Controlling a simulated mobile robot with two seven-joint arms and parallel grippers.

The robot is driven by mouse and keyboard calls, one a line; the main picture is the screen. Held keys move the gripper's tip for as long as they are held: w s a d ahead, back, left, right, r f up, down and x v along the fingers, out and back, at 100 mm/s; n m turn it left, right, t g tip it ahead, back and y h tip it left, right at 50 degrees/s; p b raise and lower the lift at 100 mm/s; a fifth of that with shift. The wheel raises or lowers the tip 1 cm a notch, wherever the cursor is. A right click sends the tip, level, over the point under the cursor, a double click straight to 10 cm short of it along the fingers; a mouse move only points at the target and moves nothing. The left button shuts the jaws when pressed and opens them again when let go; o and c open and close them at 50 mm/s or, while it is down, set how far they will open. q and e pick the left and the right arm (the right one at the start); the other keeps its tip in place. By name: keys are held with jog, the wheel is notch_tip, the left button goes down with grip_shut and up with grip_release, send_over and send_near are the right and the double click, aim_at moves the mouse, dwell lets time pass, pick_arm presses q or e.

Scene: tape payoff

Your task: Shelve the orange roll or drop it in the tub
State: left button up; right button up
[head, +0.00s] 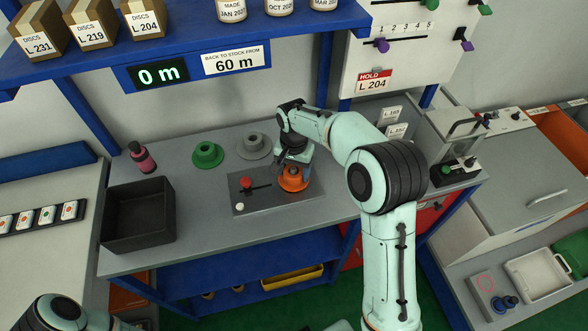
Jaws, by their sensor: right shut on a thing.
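The orange roll (291,184) sits on the grey metal plate (275,205) on the bench, at the plate's right end. My right gripper (295,165) comes down on it from above and is shut on it; the fingertips are partly hidden by the wrist. A black open tub (138,241) stands at the bench's left end and looks empty. The upper blue shelf (205,47) carries a display (160,74) reading 0 m and a sign (234,61) reading "back to stock from 60 m". My left gripper is out of view.
A green roll (208,154) and a grey roll (254,147) lie behind the plate. A red knob (246,183) and white button (240,206) are on the plate. A pink bottle (142,157) stands behind the tub. Bench between tub and plate is clear.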

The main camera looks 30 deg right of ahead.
jog(key=shift+w+r+p, duration=0.1)
jog(key=shift+r+p, duration=1.4)
jog(key=shift+r, duration=1.85)
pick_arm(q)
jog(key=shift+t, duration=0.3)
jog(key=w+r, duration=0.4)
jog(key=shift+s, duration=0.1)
pick_arm(e)
jog(key=shift+f, duration=0.1)
